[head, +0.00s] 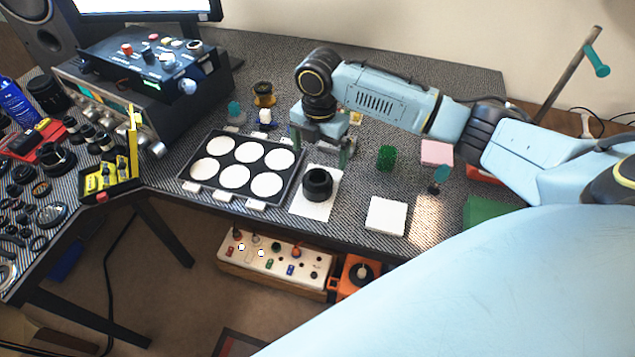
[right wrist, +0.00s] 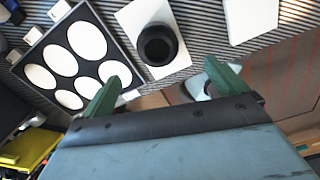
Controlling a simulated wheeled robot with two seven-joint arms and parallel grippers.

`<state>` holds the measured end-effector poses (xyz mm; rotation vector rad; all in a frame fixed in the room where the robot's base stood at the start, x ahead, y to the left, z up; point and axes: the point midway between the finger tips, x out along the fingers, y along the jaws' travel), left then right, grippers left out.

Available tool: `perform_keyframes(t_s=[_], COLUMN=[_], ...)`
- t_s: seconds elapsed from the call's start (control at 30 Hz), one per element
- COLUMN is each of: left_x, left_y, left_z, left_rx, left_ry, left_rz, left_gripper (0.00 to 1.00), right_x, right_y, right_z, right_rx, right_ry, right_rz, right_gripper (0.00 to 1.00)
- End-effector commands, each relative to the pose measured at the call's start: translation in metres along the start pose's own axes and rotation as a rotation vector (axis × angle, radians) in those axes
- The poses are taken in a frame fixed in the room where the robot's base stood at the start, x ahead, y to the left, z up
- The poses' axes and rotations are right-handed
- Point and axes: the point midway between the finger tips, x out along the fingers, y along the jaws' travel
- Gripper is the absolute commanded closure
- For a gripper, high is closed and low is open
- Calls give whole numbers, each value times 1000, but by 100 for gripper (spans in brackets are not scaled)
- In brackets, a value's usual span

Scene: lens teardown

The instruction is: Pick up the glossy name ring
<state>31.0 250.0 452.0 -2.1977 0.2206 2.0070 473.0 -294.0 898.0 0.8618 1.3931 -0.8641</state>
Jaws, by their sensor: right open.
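A black lens body (head: 317,185) stands upright on a white sheet (head: 311,209) near the table's front edge. It also shows in the right wrist view as a dark round barrel (right wrist: 157,45) with a black rim. I cannot make out the glossy name ring as a separate part on it. My right gripper (head: 322,150) is open, its green fingers apart and nothing between them. It hangs behind the lens in the head view. In the right wrist view the lens lies beyond the fingertips (right wrist: 161,77), not between them. My left gripper is not in view.
A black tray (head: 205,187) with several white discs lies left of the sheet. A white pad (head: 386,216), a green cylinder (head: 386,157) and a pink block (head: 437,153) are to the right. A yellow holder (head: 111,180) and many lens parts are at the far left.

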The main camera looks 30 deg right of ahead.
Motion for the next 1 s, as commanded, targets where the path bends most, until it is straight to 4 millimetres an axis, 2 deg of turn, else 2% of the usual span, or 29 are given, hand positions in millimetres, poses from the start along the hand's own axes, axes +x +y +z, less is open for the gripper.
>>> perform_keyframes(t_s=[0.1,0.3,0.53,0.8,1.0], left_x=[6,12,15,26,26], left_y=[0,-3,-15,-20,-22], left_z=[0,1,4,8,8], left_rx=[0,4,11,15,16], left_ry=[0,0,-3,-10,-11], left_rz=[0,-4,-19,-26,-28], left_gripper=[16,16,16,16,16], right_x=[28,60,77,116,122], right_y=[0,0,1,4,4], right_z=[-2,-2,-1,0,0], right_rx=[1,1,2,1,1], right_ry=[4,2,1,1,-1], right_rz=[-4,-1,0,-1,1], right_gripper=[2,2,2,2,2])
